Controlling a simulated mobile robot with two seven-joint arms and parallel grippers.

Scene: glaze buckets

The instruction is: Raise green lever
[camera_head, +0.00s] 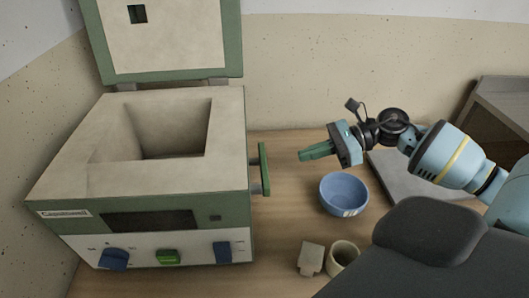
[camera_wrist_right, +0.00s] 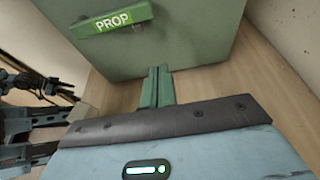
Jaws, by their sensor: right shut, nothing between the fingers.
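The green lever (camera_head: 264,169) is a flat bar on the right side of the kiln (camera_head: 240,215). In the right wrist view the lever (camera_wrist_right: 112,28) bears a "PROP" label and stands out from the green kiln wall (camera_wrist_right: 185,38). My right gripper (camera_head: 304,155) is shut and empty, its green fingers pointing left toward the kiln. It is to the right of the lever, with a gap between them. The fingertips also show in the right wrist view (camera_wrist_right: 158,72), below and to the right of the lever, not touching it. My left gripper is not in the head view.
The kiln lid (camera_head: 165,40) stands open. A blue bowl (camera_head: 344,193) sits below my right gripper. A small beige block (camera_head: 311,258) and a cream cup (camera_head: 343,257) stand near the front. A grey slab (camera_head: 408,178) lies under my right arm. Bare wood separates kiln and bowl.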

